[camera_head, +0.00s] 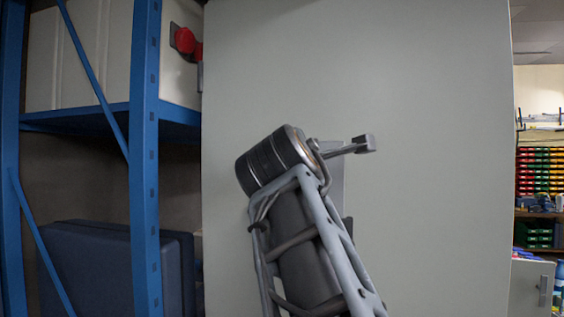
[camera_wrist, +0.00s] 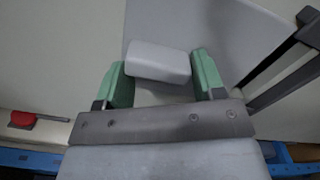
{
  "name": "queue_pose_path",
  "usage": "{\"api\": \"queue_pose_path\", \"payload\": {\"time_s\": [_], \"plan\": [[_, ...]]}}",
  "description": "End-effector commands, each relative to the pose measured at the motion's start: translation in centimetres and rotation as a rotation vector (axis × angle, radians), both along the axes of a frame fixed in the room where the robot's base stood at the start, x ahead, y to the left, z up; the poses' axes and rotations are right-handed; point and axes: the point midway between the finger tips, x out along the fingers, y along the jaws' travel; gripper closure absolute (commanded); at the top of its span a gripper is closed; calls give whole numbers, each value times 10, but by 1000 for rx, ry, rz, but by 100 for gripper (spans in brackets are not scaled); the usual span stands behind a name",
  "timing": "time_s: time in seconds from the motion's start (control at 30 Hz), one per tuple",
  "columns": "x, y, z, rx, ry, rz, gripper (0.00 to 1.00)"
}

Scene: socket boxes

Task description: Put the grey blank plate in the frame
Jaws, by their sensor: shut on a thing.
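In the wrist view my gripper (camera_wrist: 162,80) has its two green fingertips on either side of a light grey block. The block looks like the grip on the grey blank plate (camera_wrist: 225,32), whose broad flat face spreads behind it and runs out of the picture at the top. My gripper is shut on it. In the head view a small strip of flat grey, probably the same plate (camera_head: 337,165), shows behind my arm; my arm hides the rest. I cannot make out the frame in either view.
A large pale panel (camera_head: 430,220) stands close behind my arm. A blue shelf rack (camera_head: 145,170) is at the left, with a red knob (camera_head: 186,41) on a pale box and a dark blue case (camera_head: 90,265) below. Shelves of coloured bins (camera_head: 538,175) are at the far right.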

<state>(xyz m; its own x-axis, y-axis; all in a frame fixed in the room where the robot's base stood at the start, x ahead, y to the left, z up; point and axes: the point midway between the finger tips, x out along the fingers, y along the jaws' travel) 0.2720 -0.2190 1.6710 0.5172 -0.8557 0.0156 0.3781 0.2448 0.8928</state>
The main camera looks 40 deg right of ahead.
Motion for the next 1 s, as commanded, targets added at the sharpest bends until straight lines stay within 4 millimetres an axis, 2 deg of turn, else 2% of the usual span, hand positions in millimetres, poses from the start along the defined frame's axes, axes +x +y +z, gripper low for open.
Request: {"api": "queue_pose_path", "payload": {"time_s": [0.47,1.0], "plan": [[0,0,-4,-1,0,0,79],[-1,0,-37,-2,-1,0,79]]}}
